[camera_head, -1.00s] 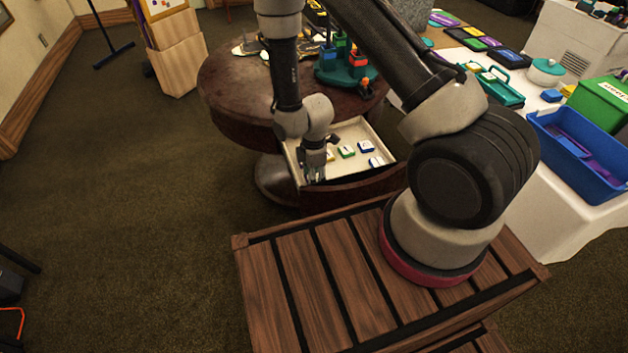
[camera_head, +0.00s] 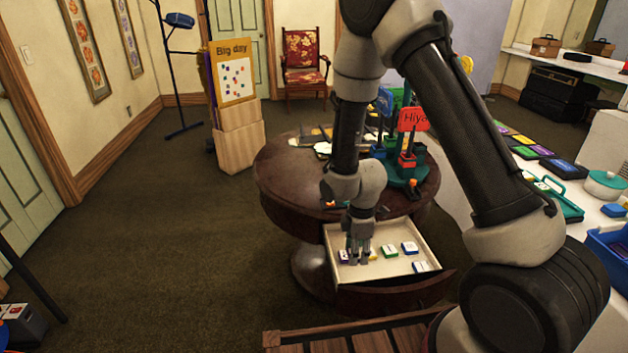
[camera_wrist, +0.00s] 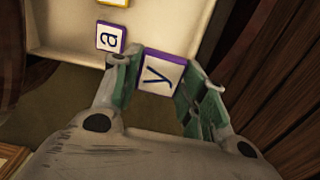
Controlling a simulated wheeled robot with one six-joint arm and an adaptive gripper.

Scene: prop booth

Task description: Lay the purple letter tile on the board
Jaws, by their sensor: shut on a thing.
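In the wrist view my gripper (camera_wrist: 160,82) is shut on a purple-edged tile (camera_wrist: 158,73) with a white face and the letter y. A second purple-edged tile (camera_wrist: 110,38), lettered a, lies in the drawer just left of it, apart from the held one. In the head view my gripper (camera_head: 358,258) is over the left part of the open, pale-lined drawer (camera_head: 388,273); the held tile is hard to make out there. A yellow-framed board (camera_head: 233,75) reading "Big day" stands at the back left. I cannot tell whether it is the task's board.
The drawer belongs to a round dark wooden table (camera_head: 275,180) holding a green stand with a red "Hiyo" sign (camera_head: 413,119). Green (camera_head: 390,251) and blue (camera_head: 410,248) tiles lie in the drawer. A cluttered white table is at right.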

